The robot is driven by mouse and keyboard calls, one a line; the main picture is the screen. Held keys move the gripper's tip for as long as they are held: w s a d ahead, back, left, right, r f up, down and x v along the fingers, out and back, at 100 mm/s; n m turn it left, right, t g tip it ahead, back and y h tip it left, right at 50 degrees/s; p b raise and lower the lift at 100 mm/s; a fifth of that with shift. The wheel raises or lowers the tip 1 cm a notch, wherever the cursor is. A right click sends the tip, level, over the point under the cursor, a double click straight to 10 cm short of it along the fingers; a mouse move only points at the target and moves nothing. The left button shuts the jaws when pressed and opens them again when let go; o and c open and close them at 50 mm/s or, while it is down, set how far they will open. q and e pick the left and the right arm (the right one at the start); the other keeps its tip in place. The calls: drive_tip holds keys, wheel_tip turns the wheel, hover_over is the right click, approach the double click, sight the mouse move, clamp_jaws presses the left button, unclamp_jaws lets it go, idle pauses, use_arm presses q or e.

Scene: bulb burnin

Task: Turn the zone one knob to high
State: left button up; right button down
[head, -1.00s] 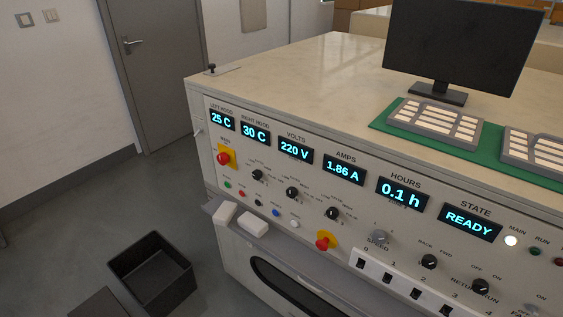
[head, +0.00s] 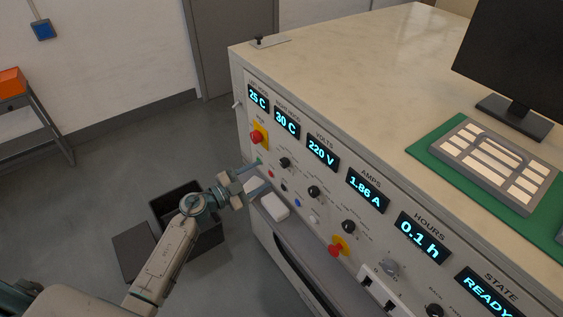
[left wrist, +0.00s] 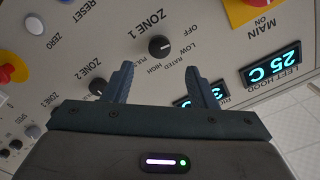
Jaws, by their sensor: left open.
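The zone one knob (left wrist: 160,46) is a round black knob on the cream panel, with OFF, LOW, RATED, HIGH and PULSE printed around it. In the left wrist view it lies just beyond the fingertips, in line with the gap between them. A pale mark shows on the knob, but its exact setting is too small to tell. In the head view the knob (head: 284,162) is the first of three black knobs. My left gripper (head: 262,174) is open and empty, close to the panel beside the knob; its fingers also show in the left wrist view (left wrist: 172,78). My right gripper is out of view.
The zone two knob (left wrist: 98,86) sits near the left finger. A red button on a yellow plate (head: 259,137) and small coloured buttons are close to the gripper. A shelf with white blocks (head: 275,207) juts out below. A dark bin (head: 165,196) stands on the floor.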

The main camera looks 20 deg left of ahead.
sight(282, 164)
use_arm(q)
drive_tip(key=p+x, duration=0.1)
drive_tip(key=x, duration=0.6)
drive_tip(key=shift+w+d+f, duration=0.1)
drive_tip(key=shift+w+d, duration=0.1)
drive_tip(key=shift+w, duration=0.05)
drive_tip(key=c, duration=1)
